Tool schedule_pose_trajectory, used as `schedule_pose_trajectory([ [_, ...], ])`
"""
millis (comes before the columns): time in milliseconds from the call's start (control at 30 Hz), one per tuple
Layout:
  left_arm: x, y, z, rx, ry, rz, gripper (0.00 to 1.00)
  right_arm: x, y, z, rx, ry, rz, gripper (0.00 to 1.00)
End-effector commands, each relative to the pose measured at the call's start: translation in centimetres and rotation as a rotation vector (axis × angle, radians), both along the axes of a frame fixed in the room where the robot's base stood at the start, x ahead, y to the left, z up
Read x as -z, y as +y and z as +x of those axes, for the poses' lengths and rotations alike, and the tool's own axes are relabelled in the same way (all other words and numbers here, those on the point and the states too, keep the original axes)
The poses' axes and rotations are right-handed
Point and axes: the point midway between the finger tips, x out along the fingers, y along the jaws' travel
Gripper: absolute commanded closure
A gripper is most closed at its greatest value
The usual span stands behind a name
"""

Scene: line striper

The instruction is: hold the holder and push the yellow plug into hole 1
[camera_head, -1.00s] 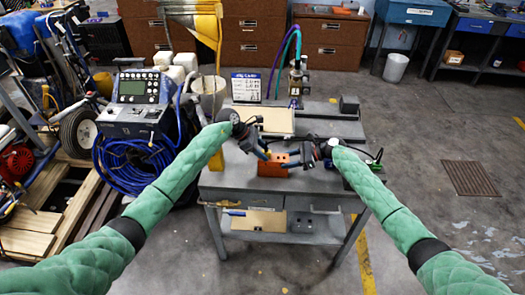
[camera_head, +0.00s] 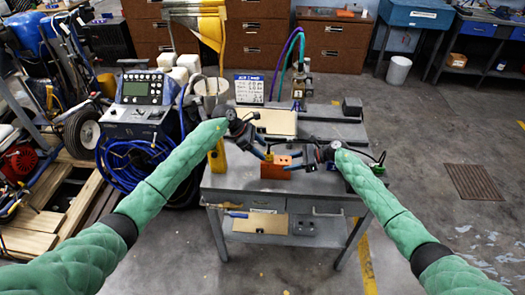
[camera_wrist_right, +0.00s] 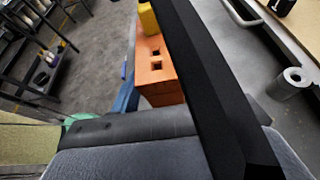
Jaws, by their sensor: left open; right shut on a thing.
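The orange holder (camera_head: 275,170) stands near the middle of the grey table, and its top with two square open holes shows in the right wrist view (camera_wrist_right: 158,72). The yellow plug (camera_wrist_right: 148,18) stands at the holder's far end in the wrist view; how deep it sits cannot be told. My right gripper (camera_head: 303,164) is shut on the holder from the right, with a blue finger and a black finger along its sides. My left gripper (camera_head: 262,152) is open, just above and left of the holder. The plug is too small to make out in the head view.
A beige board (camera_head: 270,122) and a dark block (camera_head: 352,106) lie farther back on the table (camera_head: 225,188). A sign (camera_head: 249,87) stands at the back left. A grey cylinder (camera_wrist_right: 290,83) stands on the table in the wrist view. The table's front strip is clear.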

Motion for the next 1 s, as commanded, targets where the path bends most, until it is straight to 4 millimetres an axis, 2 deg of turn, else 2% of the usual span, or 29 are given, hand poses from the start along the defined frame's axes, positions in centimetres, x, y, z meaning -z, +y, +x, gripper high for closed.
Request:
schedule_pose_trajectory([
  [600,-2.6,2.3,0.0,-0.001,-0.001,0.001,0.41,0.0,0.0,0.0,0.0,0.0,0.0,0.92],
  [1000,-2.9,2.5,0.0,0.0,0.0,0.0,0.41,0.0,0.0,0.0,0.0,0.0,0.0,0.92],
])
